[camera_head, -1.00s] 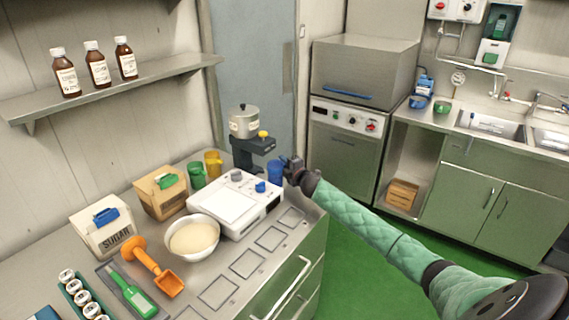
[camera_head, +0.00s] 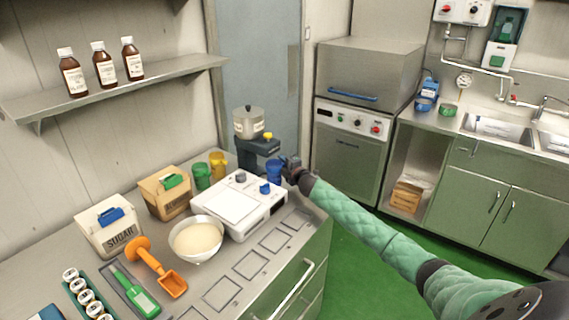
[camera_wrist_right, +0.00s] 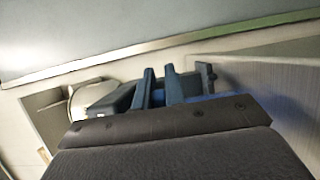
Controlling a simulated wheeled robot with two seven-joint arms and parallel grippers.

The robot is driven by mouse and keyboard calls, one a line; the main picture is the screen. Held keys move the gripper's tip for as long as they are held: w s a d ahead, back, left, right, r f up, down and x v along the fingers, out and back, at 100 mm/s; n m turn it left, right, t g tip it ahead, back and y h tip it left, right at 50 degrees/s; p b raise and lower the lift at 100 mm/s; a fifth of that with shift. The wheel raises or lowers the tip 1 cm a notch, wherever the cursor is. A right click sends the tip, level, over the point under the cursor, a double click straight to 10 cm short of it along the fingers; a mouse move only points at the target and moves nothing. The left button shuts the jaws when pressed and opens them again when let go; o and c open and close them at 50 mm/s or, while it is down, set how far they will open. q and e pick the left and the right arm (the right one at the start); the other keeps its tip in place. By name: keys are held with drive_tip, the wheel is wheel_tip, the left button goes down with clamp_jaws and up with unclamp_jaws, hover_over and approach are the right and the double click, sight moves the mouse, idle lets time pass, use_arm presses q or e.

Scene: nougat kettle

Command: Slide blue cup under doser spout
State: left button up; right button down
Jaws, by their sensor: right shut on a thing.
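The blue cup (camera_head: 274,171) stands upright at the back right of the steel counter, close to the doser (camera_head: 258,146). My right gripper (camera_head: 288,165) reaches in from the right and is shut on the cup. In the right wrist view, a bit of blue (camera_wrist_right: 200,98) shows by the fingers (camera_wrist_right: 160,88). My left gripper is out of view.
A white scale (camera_head: 238,205) stands just in front of the cup and doser. A green cup (camera_head: 202,176) and a yellow cup (camera_head: 217,163) stand left of the doser. A bowl of pale powder (camera_head: 197,239) is nearer. Marked squares on the counter's front right are clear.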

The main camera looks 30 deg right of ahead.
drive_tip(key=shift+w+a, duration=0.1)
drive_tip(key=shift+w, duration=0.15)
drive_tip(key=shift+w+a, duration=0.15)
drive_tip(key=shift+w, duration=0.15)
drive_tip(key=shift+w+a, duration=0.3)
drive_tip(key=shift+w, duration=0.35)
drive_tip(key=shift+w+a+b, duration=0.25)
drive_tip(key=shift+w+b, duration=0.05)
drive_tip(key=shift+w, duration=0.35)
drive_tip(key=shift+w, duration=0.1)
drive_tip(key=c, duration=1.4)
unclamp_jaws()
drive_tip(key=shift+o, duration=0.2)
